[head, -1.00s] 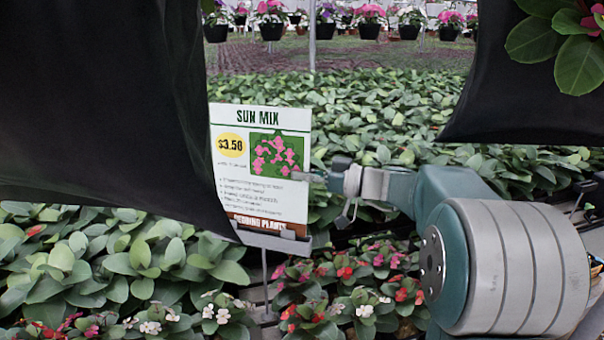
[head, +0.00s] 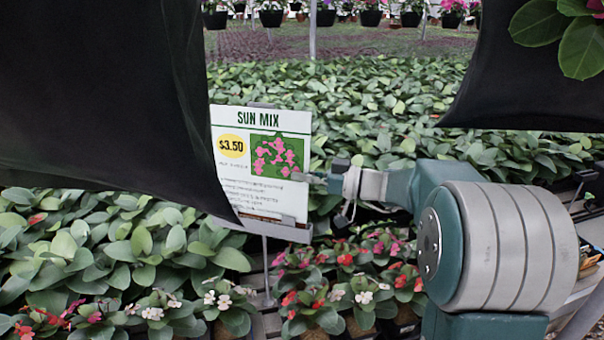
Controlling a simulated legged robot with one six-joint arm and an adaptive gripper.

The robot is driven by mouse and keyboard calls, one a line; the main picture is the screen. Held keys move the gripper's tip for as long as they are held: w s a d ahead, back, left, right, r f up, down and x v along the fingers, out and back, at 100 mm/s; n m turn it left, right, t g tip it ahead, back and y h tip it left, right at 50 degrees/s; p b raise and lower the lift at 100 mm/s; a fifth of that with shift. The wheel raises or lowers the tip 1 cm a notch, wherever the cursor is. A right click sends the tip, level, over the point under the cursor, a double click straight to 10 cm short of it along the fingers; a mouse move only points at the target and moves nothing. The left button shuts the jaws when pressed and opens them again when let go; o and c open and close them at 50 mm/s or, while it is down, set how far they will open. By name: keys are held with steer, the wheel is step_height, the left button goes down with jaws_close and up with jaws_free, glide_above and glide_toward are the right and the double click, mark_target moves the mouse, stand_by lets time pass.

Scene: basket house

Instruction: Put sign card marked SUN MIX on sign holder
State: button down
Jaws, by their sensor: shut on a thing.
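The white sign card marked SUN MIX (head: 232,177) stands upright, left of centre in the head view. It shows a yellow $3.50 spot and pink flowers. The grey sign holder (head: 285,232) is on a thin post; its front lip crosses the card's lower edge and hides most of the brown strip there. A grey edge of the holder shows above the card's top. My gripper (head: 308,178) reaches in from the right and is shut on the card's right edge. Black cloth hides the card's lower left corner.
Black cloth (head: 100,90) hangs close at the left, and another black piece (head: 530,90) at the upper right. Potted flowers (head: 375,270) stand below the holder. Leafy plants (head: 400,95) fill the space behind, with hanging pots (head: 325,17) at the far back.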

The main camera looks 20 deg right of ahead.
steer(key=c, duration=0.7)
jaws_free()
steer(key=shift+d, duration=0.1)
steer(key=v, duration=1.2)
steer(key=shift+f, duration=0.1)
